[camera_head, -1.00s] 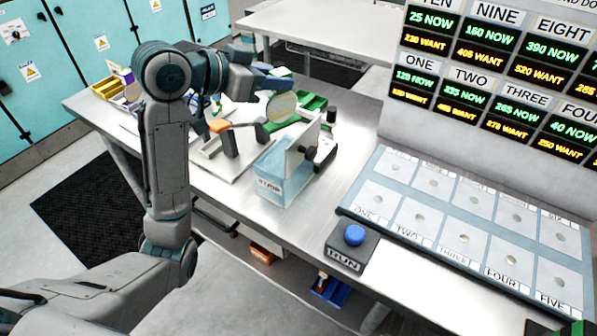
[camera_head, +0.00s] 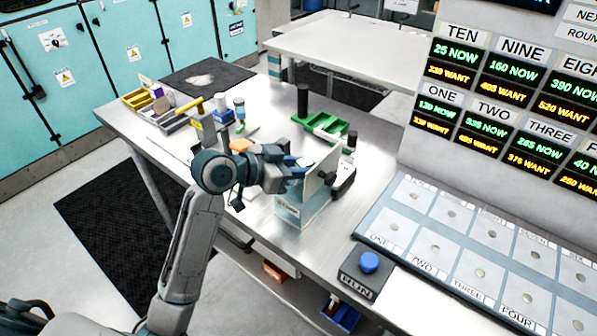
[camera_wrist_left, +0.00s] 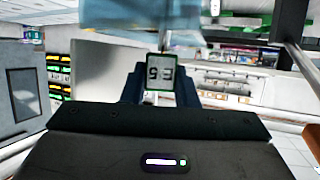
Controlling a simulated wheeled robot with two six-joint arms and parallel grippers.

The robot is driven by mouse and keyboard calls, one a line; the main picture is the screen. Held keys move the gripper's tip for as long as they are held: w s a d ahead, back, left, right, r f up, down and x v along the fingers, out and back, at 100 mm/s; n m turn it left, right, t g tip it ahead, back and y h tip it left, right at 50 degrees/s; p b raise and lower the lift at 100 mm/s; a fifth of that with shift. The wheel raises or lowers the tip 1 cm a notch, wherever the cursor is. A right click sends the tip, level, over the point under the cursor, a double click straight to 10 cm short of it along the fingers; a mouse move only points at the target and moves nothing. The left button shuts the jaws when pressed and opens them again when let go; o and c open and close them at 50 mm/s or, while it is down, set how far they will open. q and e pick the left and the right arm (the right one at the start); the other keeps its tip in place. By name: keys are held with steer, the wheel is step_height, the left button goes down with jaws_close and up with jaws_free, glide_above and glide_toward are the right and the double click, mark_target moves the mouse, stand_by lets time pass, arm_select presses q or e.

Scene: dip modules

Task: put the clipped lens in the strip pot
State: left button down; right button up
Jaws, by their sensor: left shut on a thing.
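The strip pot (camera_head: 287,212) is a pale blue, see-through box with a front label, standing on the bench. A white upright panel (camera_head: 322,168) with a dark knob rises at its right side. My left gripper (camera_head: 298,164) is over the pot's top, its arm coming from the left. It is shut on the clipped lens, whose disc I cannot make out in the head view. In the left wrist view a green-edged tag (camera_wrist_left: 160,73) with upside-down letters sits between my fingers, and a blurred pale blue surface is above it. Whether the lens is inside the pot is hidden.
A dark device (camera_head: 344,172) stands close right of the panel. A blue RUN button (camera_head: 369,262) is nearer the front. A green tray (camera_head: 324,125), a dark cylinder (camera_head: 303,101) and yellow bins (camera_head: 137,99) stand farther back. Labelled pads (camera_head: 460,240) fill the right side.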

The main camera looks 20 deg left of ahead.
arm_select(q)
step_height(320, 180, down, 2)
steer(key=shift+f, duration=0.1)
arm_select(e)
steer(key=shift+s+r, duration=0.2)
steer(key=shift+s, duration=0.15)
arm_select(q)
steer(key=shift+f, duration=0.15)
arm_select(e)
steer(key=shift+f, duration=0.1)
arm_select(q)
steer(key=c, duration=1.5)
jaws_free()
steer(key=shift+o, duration=0.5)
arm_select(e)
steer(key=shift+a, duration=0.2)
